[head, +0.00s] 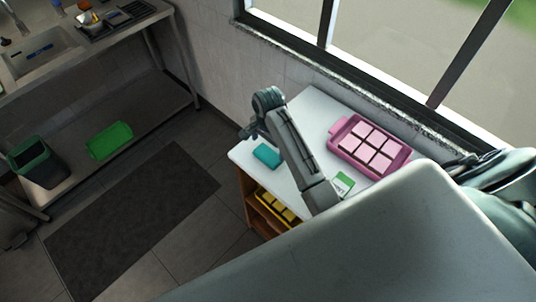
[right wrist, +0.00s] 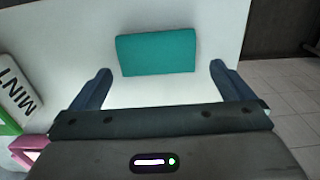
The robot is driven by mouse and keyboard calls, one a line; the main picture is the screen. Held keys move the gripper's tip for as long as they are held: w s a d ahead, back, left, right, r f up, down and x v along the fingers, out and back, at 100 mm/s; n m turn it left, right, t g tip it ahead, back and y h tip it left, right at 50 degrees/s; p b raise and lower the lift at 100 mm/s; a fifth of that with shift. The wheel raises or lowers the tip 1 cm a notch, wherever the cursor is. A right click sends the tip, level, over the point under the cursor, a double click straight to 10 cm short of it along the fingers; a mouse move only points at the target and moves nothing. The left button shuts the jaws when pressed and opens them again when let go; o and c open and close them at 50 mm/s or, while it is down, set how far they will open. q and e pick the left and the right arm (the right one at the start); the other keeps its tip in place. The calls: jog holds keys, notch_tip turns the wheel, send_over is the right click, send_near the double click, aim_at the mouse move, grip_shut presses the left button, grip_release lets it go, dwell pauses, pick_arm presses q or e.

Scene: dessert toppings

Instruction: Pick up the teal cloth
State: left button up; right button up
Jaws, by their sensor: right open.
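The teal cloth (head: 267,156) is a small folded block lying flat near the left edge of the white tabletop (head: 318,112). My right gripper (head: 250,131) is over the table's left end, close to the cloth, apart from it as far as I can tell. In the right wrist view the cloth (right wrist: 155,53) lies ahead of and between the two spread fingers of my right gripper (right wrist: 160,72). The fingers are open with nothing between them. My left gripper is not in view.
A pink tray (head: 338,128) with several pale pink blocks stands on the table near the window. A white and green card (head: 343,184) lies beside my arm; the right wrist view shows a MINT label (right wrist: 17,92). A yellow tray (head: 265,205) sits on the lower shelf.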

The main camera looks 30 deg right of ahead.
aim_at(268, 154)
jog(key=f, duration=0.1)
jog(key=f+p, duration=0.1)
jog(key=f, duration=0.1)
jog(key=shift+s+a+f+p, duration=0.1)
jog(key=shift+s+a+p, duration=0.1)
jog(key=shift+s+p, duration=0.1)
jog(key=shift+f, duration=0.45)
jog(key=shift+c, duration=0.4)
jog(key=c, duration=0.7)
jog(key=shift+c, duration=0.2)
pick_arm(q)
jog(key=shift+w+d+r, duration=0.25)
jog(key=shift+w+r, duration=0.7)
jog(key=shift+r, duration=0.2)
pick_arm(e)
jog(key=shift+w+d+r, duration=0.1)
jog(key=shift+w+r, duration=0.05)
jog(key=shift+r, duration=0.05)
